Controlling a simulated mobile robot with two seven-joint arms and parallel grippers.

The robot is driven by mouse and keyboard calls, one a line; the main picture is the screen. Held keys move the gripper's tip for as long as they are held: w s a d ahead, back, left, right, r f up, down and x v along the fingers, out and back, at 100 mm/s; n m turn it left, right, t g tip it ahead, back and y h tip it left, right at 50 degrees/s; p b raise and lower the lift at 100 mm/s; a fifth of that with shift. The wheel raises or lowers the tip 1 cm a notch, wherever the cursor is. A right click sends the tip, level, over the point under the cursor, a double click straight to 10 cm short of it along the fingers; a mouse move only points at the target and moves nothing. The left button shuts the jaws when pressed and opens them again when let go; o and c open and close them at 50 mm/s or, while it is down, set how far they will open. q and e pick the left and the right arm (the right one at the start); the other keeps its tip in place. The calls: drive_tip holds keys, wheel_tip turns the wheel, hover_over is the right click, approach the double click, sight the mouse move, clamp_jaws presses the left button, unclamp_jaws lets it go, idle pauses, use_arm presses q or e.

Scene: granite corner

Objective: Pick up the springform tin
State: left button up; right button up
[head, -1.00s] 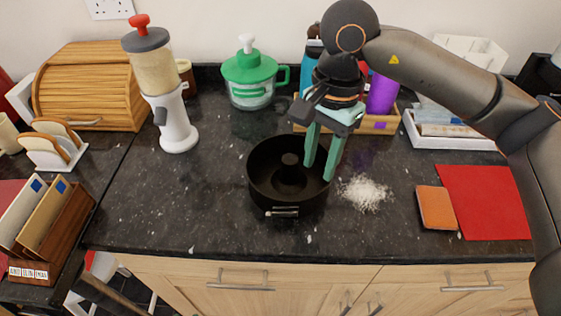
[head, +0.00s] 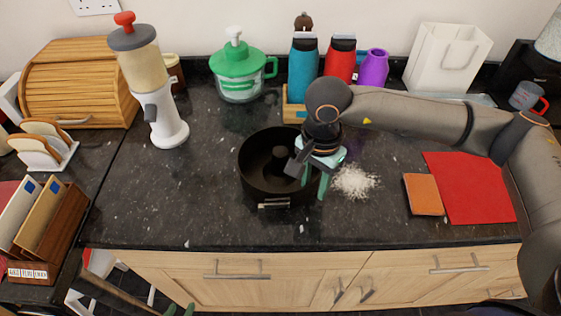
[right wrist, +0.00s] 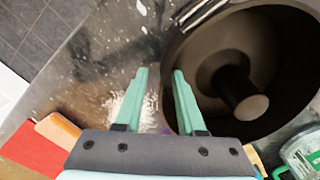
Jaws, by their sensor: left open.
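The springform tin (head: 246,178) is a dark round tin with a central tube and a metal clasp on its front, standing upright on the counter. It also fills the upper right of the right wrist view (right wrist: 285,30). My right gripper (head: 314,183) is open at the tin's right side. One finger is at the inner side of the rim and the other is outside; the wrist view shows a gap between them (right wrist: 160,75), and I cannot tell whether either touches. My left gripper (head: 180,311) shows only its green fingertips at the bottom edge, apart and empty.
White powder (head: 356,181) lies right of the tin. An orange sponge-like block (head: 423,195) and red mat (head: 468,188) are farther right. A green-lidded container (head: 238,70), bottles (head: 304,68) and a dispenser (head: 160,105) stand behind. The front-left counter (head: 170,200) is clear.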

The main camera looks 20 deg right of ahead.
drive_tip(key=shift+f, duration=0.5)
clamp_jaws()
drive_tip(key=shift+w+a+r, duration=0.1)
idle(1.0)
